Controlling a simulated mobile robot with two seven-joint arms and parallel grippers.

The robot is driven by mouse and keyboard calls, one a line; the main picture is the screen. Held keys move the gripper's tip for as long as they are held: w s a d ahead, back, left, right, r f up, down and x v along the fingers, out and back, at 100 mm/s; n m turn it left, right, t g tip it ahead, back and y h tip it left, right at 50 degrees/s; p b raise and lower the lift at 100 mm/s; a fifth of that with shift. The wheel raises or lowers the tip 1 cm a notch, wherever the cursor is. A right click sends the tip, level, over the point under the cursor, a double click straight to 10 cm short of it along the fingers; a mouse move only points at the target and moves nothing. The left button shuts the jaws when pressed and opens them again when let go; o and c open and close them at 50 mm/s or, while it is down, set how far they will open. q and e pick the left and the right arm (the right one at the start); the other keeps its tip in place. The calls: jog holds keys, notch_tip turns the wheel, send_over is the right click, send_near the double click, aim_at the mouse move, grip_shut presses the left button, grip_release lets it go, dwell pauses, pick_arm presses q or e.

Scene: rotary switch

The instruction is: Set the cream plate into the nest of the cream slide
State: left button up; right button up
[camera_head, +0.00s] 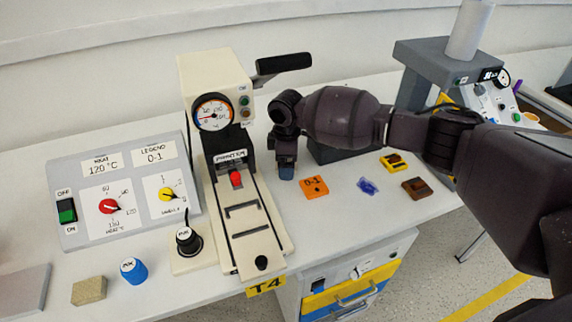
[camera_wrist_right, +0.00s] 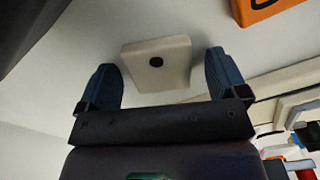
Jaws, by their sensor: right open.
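The cream plate (camera_wrist_right: 140,72) is a small block with a dark round spot, lying on the white table in the right wrist view. My right gripper (camera_wrist_right: 160,70) is open, with one blue finger on each side of the plate and a visible gap to each. In the head view my right gripper (camera_head: 286,172) points down right of the cream slide (camera_head: 263,222); the plate is hidden there. The slide extends forward from the press, with two dark slots across it and a black knob at its near end. It shows partly in the right wrist view (camera_wrist_right: 290,85). My left gripper is out of view.
The cream press (camera_head: 205,75) with a gauge and black lever stands behind the slide. An orange tile (camera_head: 314,187) lies right of my gripper. A grey control panel (camera_head: 85,185) is left. A black knob (camera_head: 188,240) stands beside the slide. A grey machine (camera_head: 430,55) is back right.

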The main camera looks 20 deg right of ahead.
jog(key=shift+r, duration=0.1)
jog(key=c, duration=1)
jog(key=shift+r, duration=0.55)
notch_tip(320, 180, up, 9)
jog(key=p, duration=0.2)
jog(key=s+r+m+p, duration=0.1)
jog(key=s+r+m, duration=0.1)
jog(key=s+m, duration=1.1)
jog(key=s+d, duration=0.1)
jog(key=s, duration=0.7)
jog(key=shift+m, duration=0.4)
